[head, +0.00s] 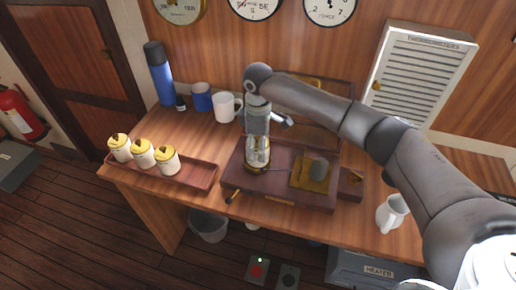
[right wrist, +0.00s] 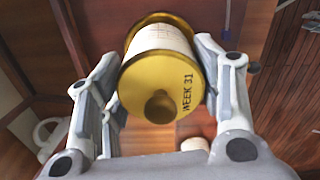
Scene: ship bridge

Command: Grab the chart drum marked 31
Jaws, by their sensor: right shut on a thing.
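The chart drum marked WEEK 31 (right wrist: 160,82) fills the middle of the right wrist view. It has brass ends, a white paper band and a knob on its end. My right gripper (right wrist: 158,88) is shut on its sides, a finger on each side. In the head view the right gripper (head: 257,148) points down over the left part of the dark wooden instrument base (head: 285,190). The drum there is mostly hidden by the fingers, and I cannot tell whether it touches the base. My left gripper is not in view.
A red-brown tray (head: 200,181) with three white, brass-topped drums (head: 143,153) lies left on the desk. A white mug (head: 225,107), a blue cup (head: 201,97) and a blue flask (head: 159,73) stand behind. Another white mug (head: 391,213) stands right, near my arm.

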